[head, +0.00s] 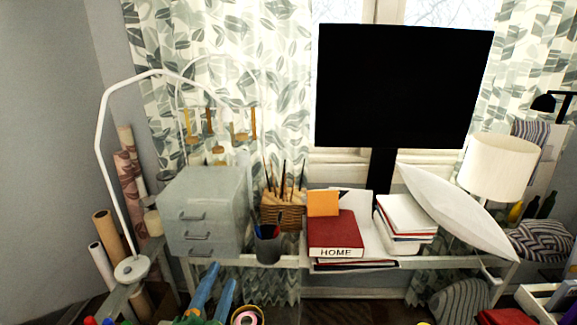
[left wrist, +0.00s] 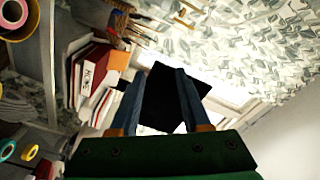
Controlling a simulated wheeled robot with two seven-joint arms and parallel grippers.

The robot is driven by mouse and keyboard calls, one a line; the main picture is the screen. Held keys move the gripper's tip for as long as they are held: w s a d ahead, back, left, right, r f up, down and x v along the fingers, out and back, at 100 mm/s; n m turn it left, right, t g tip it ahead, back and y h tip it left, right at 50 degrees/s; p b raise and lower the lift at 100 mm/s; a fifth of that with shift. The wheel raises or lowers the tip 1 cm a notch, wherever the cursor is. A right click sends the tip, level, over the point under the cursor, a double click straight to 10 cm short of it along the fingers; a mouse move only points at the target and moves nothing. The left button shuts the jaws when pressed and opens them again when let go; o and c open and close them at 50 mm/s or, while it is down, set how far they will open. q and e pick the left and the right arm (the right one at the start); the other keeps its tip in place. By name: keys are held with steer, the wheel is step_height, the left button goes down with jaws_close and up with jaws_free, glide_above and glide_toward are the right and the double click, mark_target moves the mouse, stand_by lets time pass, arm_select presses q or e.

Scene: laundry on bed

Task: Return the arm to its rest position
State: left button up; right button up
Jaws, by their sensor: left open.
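My left gripper (head: 221,276) shows at the bottom edge of the head view, left of centre, with its two blue fingers pointing up and away. In the left wrist view my left gripper (left wrist: 160,74) has its two fingers apart, with nothing held between them. The black monitor (left wrist: 170,100) shows through the gap, well beyond the fingertips. In the head view the fingers are in front of and below the grey drawer box (head: 205,210). Most of my left arm is out of frame. My right gripper is in neither view.
A white desk (head: 270,261) holds a dark pen cup (head: 268,246), a red "HOME" book (head: 335,235), paper stacks (head: 405,215) and a monitor (head: 400,90). A white lamp (head: 132,268) stands left. A white pillow (head: 455,215) leans at right. Tape rolls (head: 247,317) lie low beside the gripper.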

arm_select(q)
steer(key=s+a+f+n+g+y, duration=0.1)
steer(key=s+a+f+n+g, duration=0.15)
steer(key=f, duration=0.35)
steer(key=s+a+f+n+g+y, duration=0.1)
steer(key=s+a+f+n+g, duration=0.1)
steer(key=s+f+n+g, duration=0.7)
steer(key=s+f+g, duration=0.3)
steer(key=s+f, duration=0.55)
step_height(320, 180, down, 16)
steer(key=s+g, duration=0.1)
steer(key=s, duration=0.2)
steer(key=s+a+f+g, duration=0.1)
steer(key=s+a+f, duration=0.1)
steer(key=s+f, duration=0.7)
steer(key=s+m, duration=0.1)
steer(key=s, duration=0.1)
steer(key=shift+s+f, duration=0.3)
steer(key=shift+s, duration=0.1)
